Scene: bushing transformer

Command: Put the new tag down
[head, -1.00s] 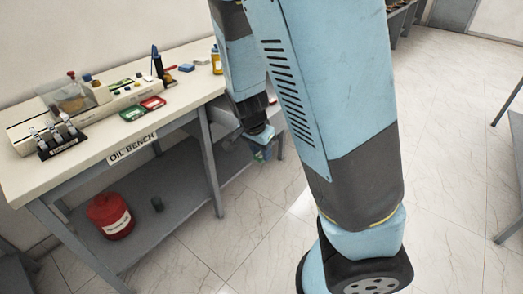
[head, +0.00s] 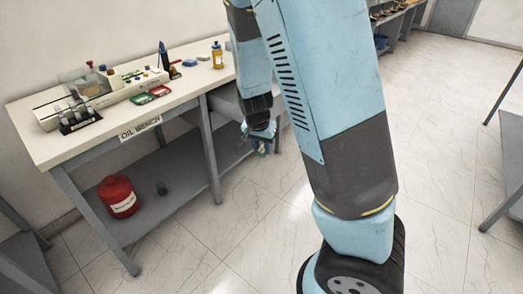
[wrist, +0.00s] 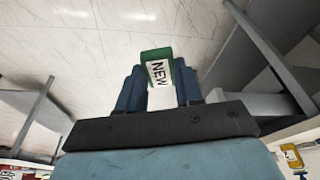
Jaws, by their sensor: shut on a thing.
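The new tag (wrist: 157,72) is a white label with "NEW" on it and a green edge, in the wrist view. My gripper (wrist: 160,88) is shut on it, with a dark blue finger on each side. In the head view my gripper (head: 260,146) hangs low in front of the right end of the oil bench, below the level of its top, and a bit of green shows at its tip. The tag's lettering cannot be read there.
The oil bench (head: 60,155) stands at left. On it are a rack of small vials (head: 80,117), a red tray (head: 159,91), a green tray (head: 143,98) and a yellow bottle (head: 217,56). A red can (head: 118,196) is on its lower shelf. The floor at right is mostly clear.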

